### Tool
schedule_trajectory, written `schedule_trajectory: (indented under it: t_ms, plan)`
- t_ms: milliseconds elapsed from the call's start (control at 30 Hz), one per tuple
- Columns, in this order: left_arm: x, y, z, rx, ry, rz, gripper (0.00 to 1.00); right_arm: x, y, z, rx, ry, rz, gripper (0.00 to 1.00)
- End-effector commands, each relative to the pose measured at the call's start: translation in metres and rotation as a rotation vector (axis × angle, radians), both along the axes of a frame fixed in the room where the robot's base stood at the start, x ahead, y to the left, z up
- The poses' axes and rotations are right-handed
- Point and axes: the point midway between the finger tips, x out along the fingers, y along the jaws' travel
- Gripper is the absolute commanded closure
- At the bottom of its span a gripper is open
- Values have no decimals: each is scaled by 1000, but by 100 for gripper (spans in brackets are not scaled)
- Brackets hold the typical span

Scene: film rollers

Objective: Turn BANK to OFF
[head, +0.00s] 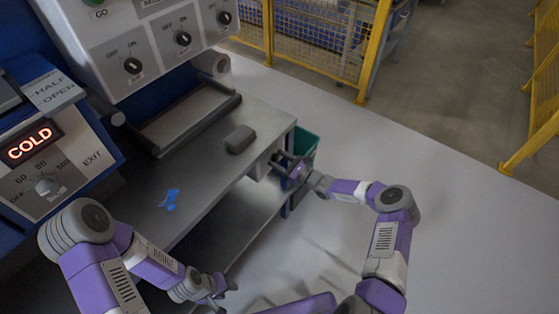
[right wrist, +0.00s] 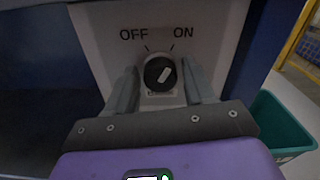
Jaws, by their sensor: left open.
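A black rotary knob (right wrist: 160,73) with a white pointer sits on a pale panel marked OFF at left and ON at right. Its pointer tilts up and right, toward ON. A small label under it is mostly hidden and I cannot read it as BANK. My right gripper (right wrist: 163,92) is open, one finger on each side of the knob; contact is not clear. In the head view my right gripper (head: 285,165) is at a pale box (head: 262,164) on the bench's right end. My left gripper (head: 216,290) is open, low beside the bench front, apart from everything.
A steel bench (head: 205,180) holds a grey block (head: 239,139) and blue scraps (head: 169,199). A teal bin (head: 304,146) stands beyond the right gripper. An upper panel (head: 205,62) has several OFF/ON knobs. A COLD display (head: 34,144) is at left. Floor at right is clear.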

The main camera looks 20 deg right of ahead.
Motion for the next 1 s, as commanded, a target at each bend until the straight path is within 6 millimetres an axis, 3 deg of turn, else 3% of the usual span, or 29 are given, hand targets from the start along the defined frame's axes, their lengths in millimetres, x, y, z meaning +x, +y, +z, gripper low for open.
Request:
schedule_trajectory:
  t_ms: [33,267,667,1000]
  plan:
    - [0,0,0,0,0,0,57,0,0,0,0,0,0,55]
    - [0,0,0,0,0,0,57,0,0,0,0,0,0,90]
    - [0,0,6,0,0,0,57,0,0,1,-61,-47,0,91]
    - [0,0,22,0,0,0,57,-1,0,2,-273,-211,-1,91]
